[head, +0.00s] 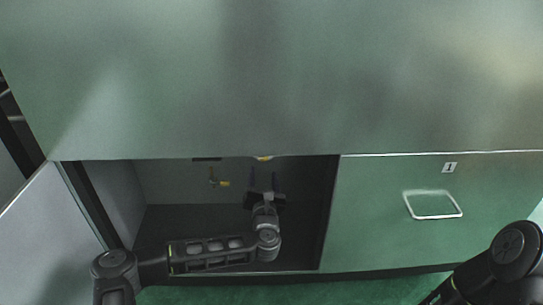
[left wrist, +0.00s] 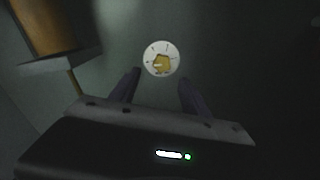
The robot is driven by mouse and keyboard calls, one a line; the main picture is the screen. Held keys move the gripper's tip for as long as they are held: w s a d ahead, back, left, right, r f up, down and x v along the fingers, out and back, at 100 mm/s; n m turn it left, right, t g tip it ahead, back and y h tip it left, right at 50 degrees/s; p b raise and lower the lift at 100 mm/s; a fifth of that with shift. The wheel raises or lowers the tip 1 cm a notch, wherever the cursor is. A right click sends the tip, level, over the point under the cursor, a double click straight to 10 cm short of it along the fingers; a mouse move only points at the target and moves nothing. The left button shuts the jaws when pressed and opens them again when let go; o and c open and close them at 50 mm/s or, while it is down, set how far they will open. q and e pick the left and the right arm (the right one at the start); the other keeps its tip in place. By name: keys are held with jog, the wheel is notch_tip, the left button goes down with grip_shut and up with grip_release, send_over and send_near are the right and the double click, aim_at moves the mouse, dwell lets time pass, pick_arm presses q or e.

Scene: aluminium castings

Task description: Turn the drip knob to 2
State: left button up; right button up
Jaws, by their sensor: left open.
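The drip knob (left wrist: 161,63) is a small yellow knob on a round white dial with dark marks around it. The marks are too small to read, and I cannot tell which one the knob points at. In the head view a yellow and white piece (head: 264,158), likely the same dial, shows just under the upper panel's lower edge, mostly hidden. My left gripper (head: 263,178) reaches into the open compartment below it. In the left wrist view its two fingers (left wrist: 160,82) are apart, with the dial beyond and between their tips, and nothing held.
The compartment (head: 160,225) is open, with its door (head: 50,240) swung out left. A yellow-handled fitting (head: 223,184) is on the back wall. A brown cylinder on a bracket (left wrist: 45,25) stands upper left. A closed green panel (head: 375,235) with a handle is right.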

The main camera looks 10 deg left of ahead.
aim_at(263, 160)
pick_arm(q)
jog(key=b+x, duration=0.3)
jog(key=x, duration=0.4)
jog(key=shift+d+f, duration=0.1)
jog(key=shift+w, duration=0.35)
jog(key=shift+c, duration=0.5)
grip_shut()
